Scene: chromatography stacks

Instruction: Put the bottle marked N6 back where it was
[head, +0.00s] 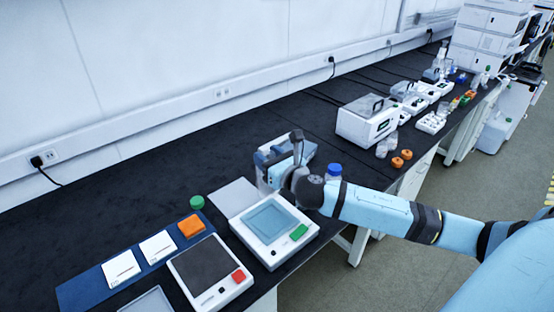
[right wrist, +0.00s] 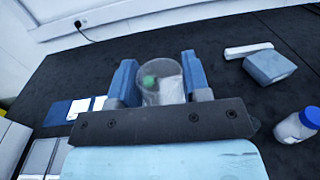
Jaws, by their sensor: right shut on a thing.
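My right gripper (head: 270,168) is over the dark bench, behind the white balance with a blue-grey plate (head: 265,222). In the right wrist view my right gripper (right wrist: 160,78) has its two blue fingers on either side of a clear bottle (right wrist: 160,92) and is shut on it. The bottle looks uncapped. Its mark is not readable, so I cannot tell whether it is N6. A green cap (head: 197,202) lies on the bench; a green spot shows through the clear bottle in the wrist view. My left gripper is not in view.
A blue mat (head: 75,294) holds white cards and an orange block (head: 191,226). A second balance (head: 211,272) stands at the front. A blue-capped bottle (right wrist: 297,125) stands near my right arm. A white instrument (head: 367,122) stands farther along. The back left of the bench is clear.

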